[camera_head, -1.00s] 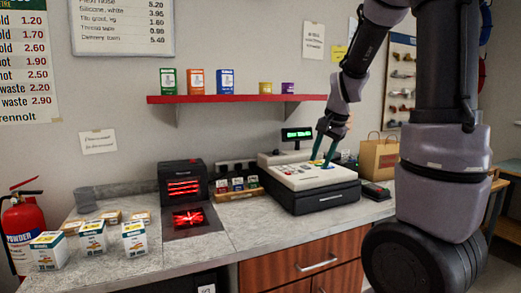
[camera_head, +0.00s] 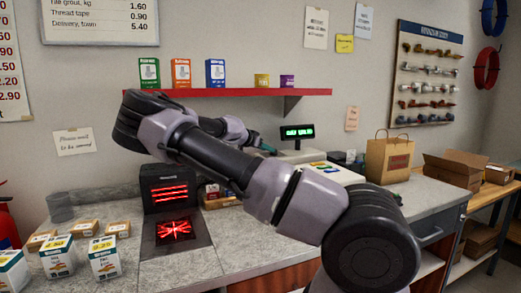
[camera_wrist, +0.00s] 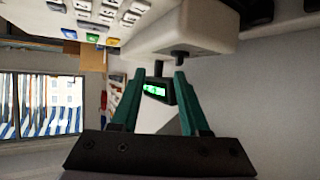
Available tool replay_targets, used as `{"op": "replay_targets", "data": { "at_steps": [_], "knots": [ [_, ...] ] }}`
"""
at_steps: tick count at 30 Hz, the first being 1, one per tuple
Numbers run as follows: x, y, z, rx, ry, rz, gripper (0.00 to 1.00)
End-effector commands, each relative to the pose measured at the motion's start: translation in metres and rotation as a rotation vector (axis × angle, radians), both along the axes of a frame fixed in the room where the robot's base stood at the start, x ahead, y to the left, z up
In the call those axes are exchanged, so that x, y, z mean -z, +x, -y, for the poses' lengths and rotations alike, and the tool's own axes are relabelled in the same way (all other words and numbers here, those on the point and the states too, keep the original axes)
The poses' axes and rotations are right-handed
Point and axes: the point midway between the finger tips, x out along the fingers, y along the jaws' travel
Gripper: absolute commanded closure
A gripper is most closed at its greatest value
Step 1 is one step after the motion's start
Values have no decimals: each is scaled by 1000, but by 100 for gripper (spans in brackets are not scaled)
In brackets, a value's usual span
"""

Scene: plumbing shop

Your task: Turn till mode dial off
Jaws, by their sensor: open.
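The till stands on the counter, its cream keyboard top (camera_head: 335,173) partly hidden behind my arm. In the wrist view its white and coloured keys (camera_wrist: 100,14) are at the top left, beside a raised cream housing (camera_wrist: 190,30). A small dark knob (camera_wrist: 180,57), perhaps the mode dial, sticks out of this housing; its setting cannot be read. My gripper (camera_wrist: 160,76) has teal fingers, apart and empty, pointing towards the housing. The knob is just beyond one fingertip; contact cannot be told. In the head view only a teal bit of my gripper (camera_head: 268,149) shows behind my arm.
A lit green display (camera_head: 297,132) stands on a pole behind the till and shows between my fingers. A paper bag (camera_head: 390,158) is right of the till. A black scanner (camera_head: 170,185) and several small boxes (camera_head: 105,258) are left. A red shelf (camera_head: 225,92) hangs above.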

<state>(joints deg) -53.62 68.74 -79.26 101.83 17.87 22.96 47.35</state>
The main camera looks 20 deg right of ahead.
Motion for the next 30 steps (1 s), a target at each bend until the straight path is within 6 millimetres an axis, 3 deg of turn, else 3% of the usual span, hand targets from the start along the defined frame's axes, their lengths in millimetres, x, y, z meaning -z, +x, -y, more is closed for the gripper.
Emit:
{"op": "replay_targets", "data": {
  "at_steps": [3, 8, 21, 30],
  "knots": [
    [-9, 12, -15, -30, -58, 28, 55],
    [-9, 19, -12, -38, -72, 39, 55],
    [22, 56, 49, -36, -70, 37, 55],
    [30, 68, 66, -38, -70, 37, 55]
  ]
}}
